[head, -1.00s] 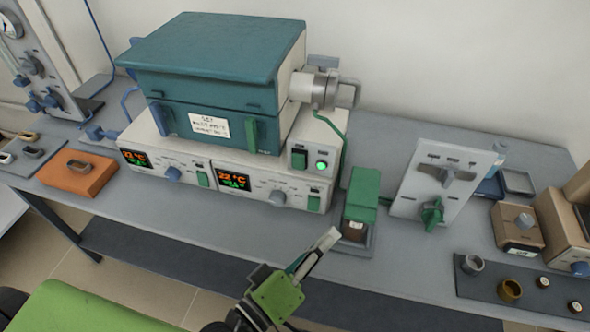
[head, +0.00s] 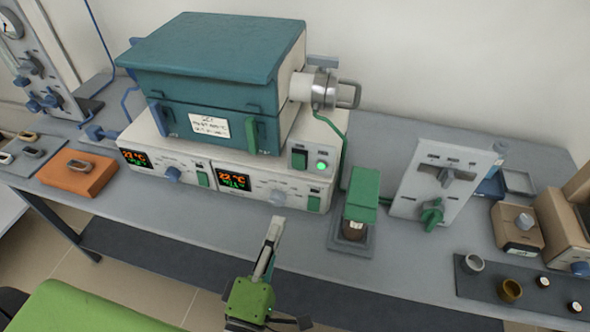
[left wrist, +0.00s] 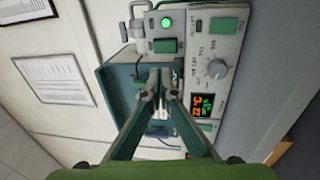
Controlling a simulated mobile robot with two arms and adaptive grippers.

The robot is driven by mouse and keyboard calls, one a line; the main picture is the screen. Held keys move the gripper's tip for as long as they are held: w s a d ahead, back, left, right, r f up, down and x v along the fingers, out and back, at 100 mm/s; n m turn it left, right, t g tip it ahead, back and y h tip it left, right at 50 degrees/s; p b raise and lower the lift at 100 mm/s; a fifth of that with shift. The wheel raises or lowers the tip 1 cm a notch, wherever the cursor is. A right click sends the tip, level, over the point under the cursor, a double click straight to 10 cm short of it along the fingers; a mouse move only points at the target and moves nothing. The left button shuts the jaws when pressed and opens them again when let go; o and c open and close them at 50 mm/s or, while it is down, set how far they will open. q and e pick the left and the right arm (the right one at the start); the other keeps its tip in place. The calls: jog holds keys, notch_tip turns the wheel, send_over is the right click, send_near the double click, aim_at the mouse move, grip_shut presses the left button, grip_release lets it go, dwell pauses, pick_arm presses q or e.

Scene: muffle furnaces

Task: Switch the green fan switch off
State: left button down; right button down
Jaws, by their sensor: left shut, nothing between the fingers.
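A dark green rocker switch (head: 299,159) sits on a small white panel at the right end of the furnace unit, beside a lit green lamp (head: 321,167). In the left wrist view the switch (left wrist: 164,46) shows just below the lit lamp (left wrist: 166,22). Other green switches sit on the front panel (head: 314,203); labels are too small to read. My left gripper (head: 278,222) is shut and empty, in front of and below the panels, apart from them. In the left wrist view its fingertips (left wrist: 160,75) point toward the furnace unit.
The teal furnace (head: 215,75) stands on the white control unit. A green-topped device (head: 361,195) stands close right of my gripper, with an upright grey panel (head: 445,185) beyond it. An orange block (head: 77,175) lies left. The bench front is mostly clear there.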

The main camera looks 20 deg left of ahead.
aim_at(299, 160)
pick_arm(q)
jog(key=w+p, duration=0.1)
jog(key=w, duration=0.3)
jog(key=w+r+p, duration=0.1)
jog(key=w, duration=0.3)
jog(key=w+r+p, duration=0.1)
jog(key=w, duration=0.3)
jog(key=shift+w+p, duration=0.35)
jog(key=shift+w, duration=0.55)
jog(key=p, duration=0.2)
jog(key=r+p, duration=0.1)
jog(key=p, duration=0.1)
jog(key=shift+w+g, duration=0.25)
jog(key=shift+g, duration=0.05)
jog(key=shift+f+b, duration=0.35)
jog(key=shift+f, duration=0.05)
